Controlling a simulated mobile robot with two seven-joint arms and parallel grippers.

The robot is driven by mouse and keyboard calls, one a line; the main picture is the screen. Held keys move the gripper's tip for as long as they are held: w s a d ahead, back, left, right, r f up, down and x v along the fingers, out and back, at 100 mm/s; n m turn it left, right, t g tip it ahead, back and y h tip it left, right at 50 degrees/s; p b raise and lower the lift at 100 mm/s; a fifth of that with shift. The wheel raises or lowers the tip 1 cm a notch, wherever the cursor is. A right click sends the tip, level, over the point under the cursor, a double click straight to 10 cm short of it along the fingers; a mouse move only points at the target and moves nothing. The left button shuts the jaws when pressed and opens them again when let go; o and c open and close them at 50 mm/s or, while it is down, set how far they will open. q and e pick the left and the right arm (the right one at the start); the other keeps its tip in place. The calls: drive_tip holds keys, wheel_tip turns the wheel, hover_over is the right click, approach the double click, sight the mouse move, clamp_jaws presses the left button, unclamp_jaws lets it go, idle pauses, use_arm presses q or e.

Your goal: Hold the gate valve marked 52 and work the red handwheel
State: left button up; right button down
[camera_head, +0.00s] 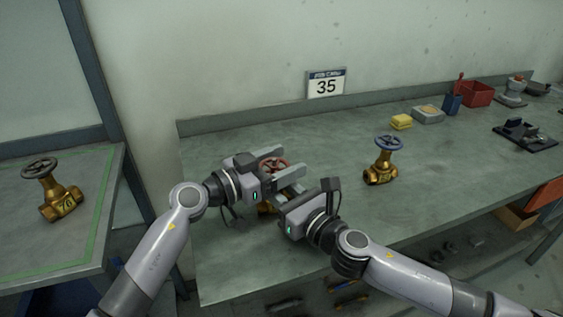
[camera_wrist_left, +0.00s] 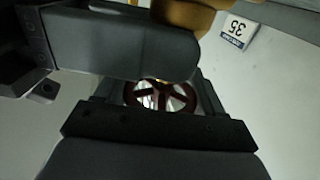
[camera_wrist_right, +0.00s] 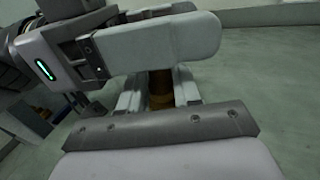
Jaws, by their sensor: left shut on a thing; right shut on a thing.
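A brass gate valve (camera_head: 265,208) with a red handwheel (camera_head: 275,164) is at the left part of the long bench, mostly covered by my grippers. Its number is hidden. My left gripper (camera_head: 283,162) is shut on the red handwheel, which also shows between its fingers in the left wrist view (camera_wrist_left: 160,96). My right gripper (camera_head: 284,193) is lower and shut on the valve's brass body, a strip of which shows between the fingers in the right wrist view (camera_wrist_right: 160,88). The two grippers are very close together.
A brass valve with a blue handwheel (camera_head: 384,163) stands to the right on the bench (camera_head: 340,150). Another with a dark handwheel (camera_head: 55,192) stands on the left table (camera_head: 105,180). A sign reading 35 (camera_head: 326,84) is at the back. Yellow blocks (camera_head: 401,122) and a red bin (camera_head: 477,93) are farther right.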

use_arm(q)
drive_tip(key=shift+m, duration=0.3)
drive_tip(key=m+g+h, duration=0.1)
drive_tip(key=g, duration=0.2)
drive_tip(key=m+g+h, duration=0.1)
drive_tip(key=m+g, duration=0.1)
drive_tip(key=g, duration=0.1)
drive_tip(key=shift+s+m+h, duration=0.2)
drive_tip(key=shift+m+h, duration=0.1)
drive_tip(key=shift+s+d+m+g, duration=0.15)
drive_tip(key=shift+m+g, duration=0.6)
drive_tip(key=shift+g, duration=0.4)
drive_tip(key=shift+s+a+m+g, duration=0.1)
drive_tip(key=shift+m+g, duration=0.65)
drive_tip(key=shift+g, duration=0.4)
drive_tip(key=shift+r+g, duration=0.1)
drive_tip(key=shift+g, duration=0.2)
drive_tip(key=o, duration=1)
drive_tip(key=shift+o, duration=0.2)
drive_tip(key=shift+s, duration=0.1)
drive_tip(key=a, duration=1.2)
drive_tip(key=shift+w, duration=0.45)
